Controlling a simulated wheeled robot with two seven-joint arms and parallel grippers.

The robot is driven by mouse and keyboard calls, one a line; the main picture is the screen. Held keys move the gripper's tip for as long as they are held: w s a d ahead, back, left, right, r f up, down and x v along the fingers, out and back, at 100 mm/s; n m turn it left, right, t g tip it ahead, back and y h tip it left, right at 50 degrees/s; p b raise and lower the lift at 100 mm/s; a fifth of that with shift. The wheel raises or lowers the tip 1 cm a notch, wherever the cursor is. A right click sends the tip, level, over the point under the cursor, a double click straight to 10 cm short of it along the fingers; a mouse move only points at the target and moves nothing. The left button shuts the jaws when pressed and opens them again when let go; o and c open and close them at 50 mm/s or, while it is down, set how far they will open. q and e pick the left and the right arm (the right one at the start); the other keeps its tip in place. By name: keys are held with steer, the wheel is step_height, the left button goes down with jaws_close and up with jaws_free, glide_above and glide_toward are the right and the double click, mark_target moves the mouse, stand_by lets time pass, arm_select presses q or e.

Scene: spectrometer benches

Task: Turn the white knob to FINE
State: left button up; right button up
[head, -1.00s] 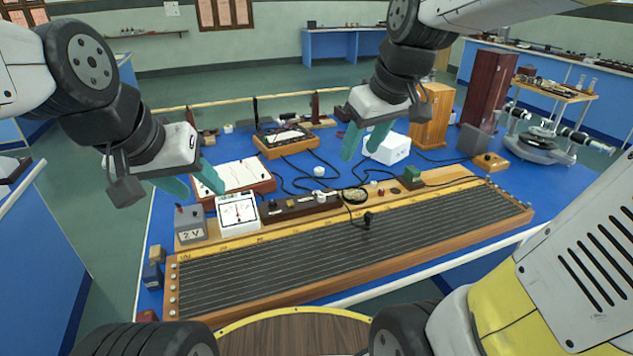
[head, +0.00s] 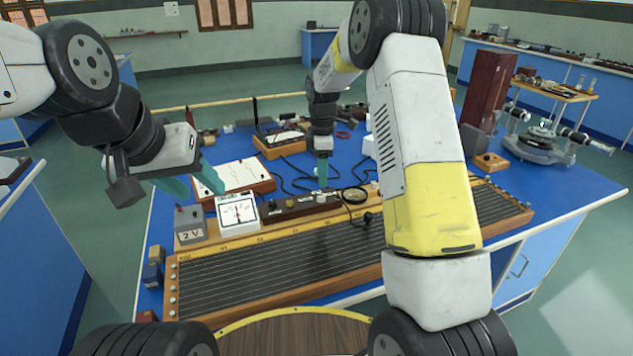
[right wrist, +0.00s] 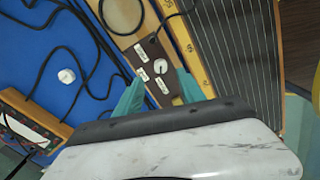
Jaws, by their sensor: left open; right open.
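The white knob (right wrist: 160,66) sits on a dark box (right wrist: 150,52) with small white labels. In the right wrist view it lies just beyond and between the fingertips. In the head view the knob (head: 321,198) is at the right end of the dark box (head: 285,208), just below my right gripper (head: 322,183). That gripper points down, with its teal fingers (right wrist: 158,88) open on either side of the knob's line. I cannot tell whether they touch the box. The label lettering is too small to read. My left gripper (head: 207,183) is open and empty over the white-topped board.
A white meter (head: 238,212) and a grey 2 V battery box (head: 190,224) stand left of the dark box. A long wire board (head: 280,262) lies in front. Black cables and a white round piece (right wrist: 66,76) lie on the blue table near my right gripper.

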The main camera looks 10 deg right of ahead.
mark_target(322, 195)
step_height(322, 195, down, 7)
steer(key=shift+r, duration=0.15)
jaws_close()
